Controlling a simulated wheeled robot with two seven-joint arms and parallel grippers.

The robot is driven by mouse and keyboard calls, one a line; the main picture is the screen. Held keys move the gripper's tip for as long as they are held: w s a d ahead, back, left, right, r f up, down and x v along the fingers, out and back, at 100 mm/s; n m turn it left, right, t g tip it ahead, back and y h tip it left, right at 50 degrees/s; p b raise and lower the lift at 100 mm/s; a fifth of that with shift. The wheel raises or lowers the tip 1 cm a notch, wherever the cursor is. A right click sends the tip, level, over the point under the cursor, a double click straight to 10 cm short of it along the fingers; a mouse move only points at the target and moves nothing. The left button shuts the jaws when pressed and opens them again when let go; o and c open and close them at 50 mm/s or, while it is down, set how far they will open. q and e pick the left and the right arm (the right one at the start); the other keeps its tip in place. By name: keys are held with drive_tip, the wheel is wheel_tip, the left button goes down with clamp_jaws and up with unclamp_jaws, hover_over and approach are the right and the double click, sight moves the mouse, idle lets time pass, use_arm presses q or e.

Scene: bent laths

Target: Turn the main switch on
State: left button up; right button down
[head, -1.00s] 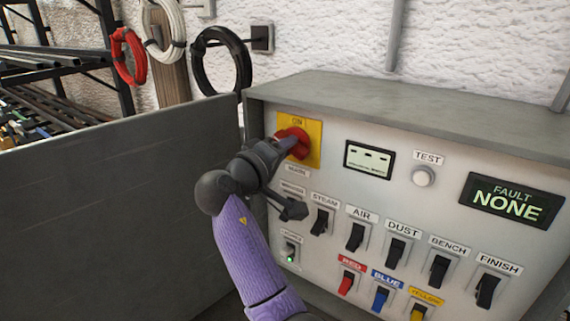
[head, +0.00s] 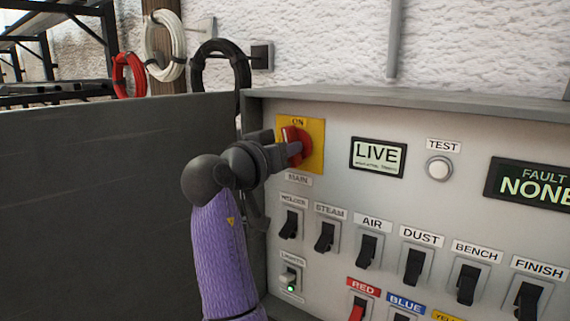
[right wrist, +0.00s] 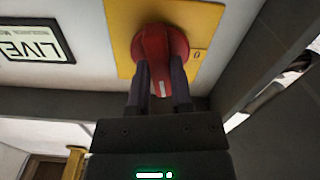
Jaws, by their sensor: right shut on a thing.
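The main switch is a red rotary knob (head: 292,146) on a yellow plate (head: 317,148) marked ON at its top, above the MAIN label. Its grip stands roughly upright. My right gripper (head: 286,154) is closed on the knob from the left side. In the right wrist view, two dark fingers (right wrist: 160,84) sit on either side of the red knob (right wrist: 160,48), and a white mark shows at its end. The small display (head: 378,156) beside the plate reads LIVE. My left gripper is not in view.
A TEST button (head: 439,168) and a fault display (head: 530,184) reading NONE sit right. A grey panel (head: 95,200) stands left. Coiled cables (head: 222,80) hang behind.

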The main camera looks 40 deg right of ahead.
drive_tip(key=shift+f+m+b, duration=0.2)
drive_tip(key=shift+m+b, duration=0.55)
drive_tip(key=shift+m, duration=0.65)
drive_tip(key=shift+r, duration=0.1)
drive_tip(key=c, duration=0.9)
unclamp_jaws()
drive_tip(key=o, duration=0.4)
drive_tip(key=b+v, duration=0.1)
drive_tip(key=v, duration=0.9)
drive_tip(key=shift+r+b, duration=0.1)
drive_tip(key=shift+b, duration=0.25)
